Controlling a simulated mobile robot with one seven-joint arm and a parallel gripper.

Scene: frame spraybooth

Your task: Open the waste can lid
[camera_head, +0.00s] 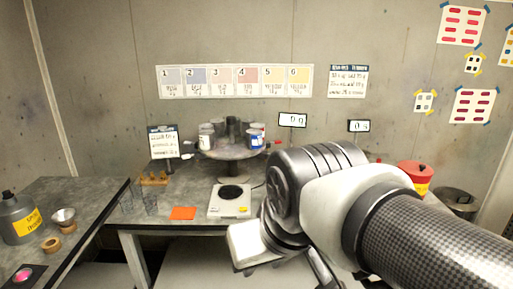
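A red can (415,174) with a yellow label stands at the right, behind my arm; I take it to be the waste can. Its red top looks closed, and its lower part is partly hidden by my arm. My arm reaches in from the lower right and bends down near the middle. My gripper (320,268) is at the bottom centre, to the left of the red can and apart from it. Its fingers are mostly hidden or cut off by the frame edge, so I cannot tell whether they are open.
A round stand (232,153) with several cans is at the back of the bench. A scale (230,201) and an orange card (184,213) lie in front. A thinner can (20,220) stands on the left table (75,200). A metal bin (456,200) stands far right.

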